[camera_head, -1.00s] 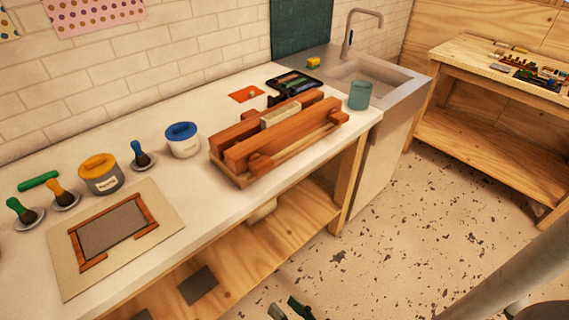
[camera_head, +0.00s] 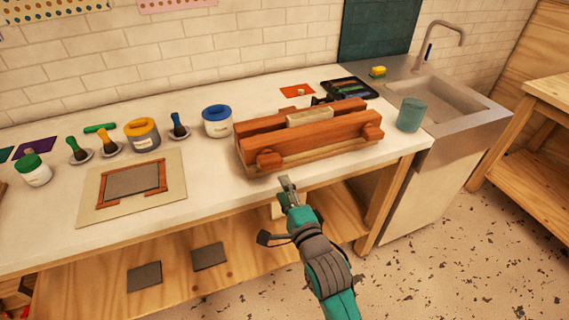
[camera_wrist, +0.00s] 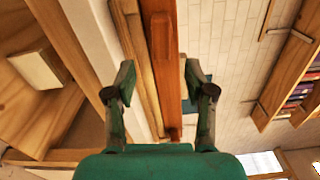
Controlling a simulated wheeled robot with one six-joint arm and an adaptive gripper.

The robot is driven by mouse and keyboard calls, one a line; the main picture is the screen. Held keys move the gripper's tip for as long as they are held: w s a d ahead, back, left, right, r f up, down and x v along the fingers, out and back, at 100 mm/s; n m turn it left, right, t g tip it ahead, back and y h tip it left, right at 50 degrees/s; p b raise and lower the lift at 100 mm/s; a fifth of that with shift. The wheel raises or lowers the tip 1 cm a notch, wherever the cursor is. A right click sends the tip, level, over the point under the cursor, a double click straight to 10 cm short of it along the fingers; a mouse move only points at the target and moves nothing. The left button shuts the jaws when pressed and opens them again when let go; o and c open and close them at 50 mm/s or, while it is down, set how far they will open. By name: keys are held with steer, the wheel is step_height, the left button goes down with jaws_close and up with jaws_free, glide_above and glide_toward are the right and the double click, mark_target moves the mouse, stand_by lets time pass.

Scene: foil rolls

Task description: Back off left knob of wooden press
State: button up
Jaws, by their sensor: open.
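The wooden press (camera_head: 310,138) lies on the white bench top near its right end, with a pale block (camera_head: 309,117) between its two reddish beams. Its left knob (camera_head: 269,160) is a round wooden piece on the front beam. The right knob (camera_head: 373,131) is at the other end of that beam. My gripper (camera_head: 288,184) is at the bench's front edge, just below and right of the left knob, apart from it. In the wrist view my gripper (camera_wrist: 160,80) is open and empty, with the press beam (camera_wrist: 164,50) beyond the fingers.
A blue-lidded tub (camera_head: 217,122) stands left of the press, and a teal cup (camera_head: 411,115) stands right of it. A black tray (camera_head: 349,88) lies behind. A framed board (camera_head: 130,185) lies on the left of the bench. The sink (camera_head: 450,95) is at the right.

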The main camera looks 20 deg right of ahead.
mark_target(273, 167)
steer(key=w, duration=1.1)
steer(key=shift+d+r, duration=0.1)
jaws_close()
